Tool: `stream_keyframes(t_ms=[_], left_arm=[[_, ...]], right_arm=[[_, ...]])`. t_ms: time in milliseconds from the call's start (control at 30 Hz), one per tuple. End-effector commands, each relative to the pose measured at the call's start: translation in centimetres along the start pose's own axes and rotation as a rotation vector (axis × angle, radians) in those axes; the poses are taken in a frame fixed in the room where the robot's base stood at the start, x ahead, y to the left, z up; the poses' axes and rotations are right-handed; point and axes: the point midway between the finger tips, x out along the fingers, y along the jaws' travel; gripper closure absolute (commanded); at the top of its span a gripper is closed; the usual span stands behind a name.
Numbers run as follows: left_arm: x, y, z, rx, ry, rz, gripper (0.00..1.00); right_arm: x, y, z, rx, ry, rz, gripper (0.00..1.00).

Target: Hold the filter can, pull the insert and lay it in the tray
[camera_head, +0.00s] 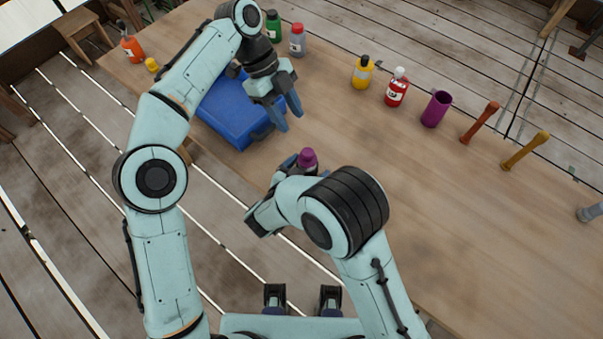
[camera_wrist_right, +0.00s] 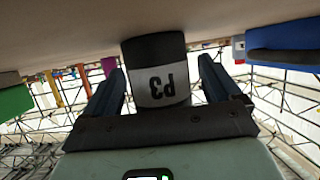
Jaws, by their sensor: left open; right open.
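The filter can (camera_wrist_right: 156,75), black and grey with an upside-down "P3" label, stands between the two fingers of my right gripper (camera_wrist_right: 165,82) in the right wrist view. The fingers are open, with a gap on each side of the can. In the head view a purple knob (camera_head: 307,158) shows there, perhaps the insert's top; my right wrist hides most of the can. A blue tray-like box (camera_head: 222,120) with a handle lies on the table at the left. My left gripper (camera_head: 290,120) is open and empty, over or beside the box's right end.
Along the far table edge stand a green bottle (camera_head: 272,27), a grey bottle (camera_head: 297,42), a yellow bottle (camera_head: 362,74), a red bottle (camera_head: 395,92), a purple cup (camera_head: 436,109) and two handle-like items (camera_head: 479,122). An orange bottle (camera_head: 131,47) stands far left. The table's middle is clear.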

Motion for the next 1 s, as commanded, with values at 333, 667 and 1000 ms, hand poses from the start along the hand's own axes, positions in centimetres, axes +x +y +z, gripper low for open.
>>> stream_keyframes(t_ms=[333, 667, 1000], left_arm=[[0.0, 0.0, 0.0, 0.0, 0.0, 0.0, 0.57], [0.0, 0.0, 0.0, 0.0, 0.0, 0.0, 0.57], [0.0, 0.0, 0.0, 0.0, 0.0, 0.0, 0.57]], right_arm=[[0.17, -0.02, 0.0, 0.0, 0.0, -0.001, 0.26], [0.14, -0.02, 0.0, 0.0, 0.0, 0.0, 0.68], [0.13, -0.02, 0.0, 0.0, 0.0, -0.001, 0.68]])
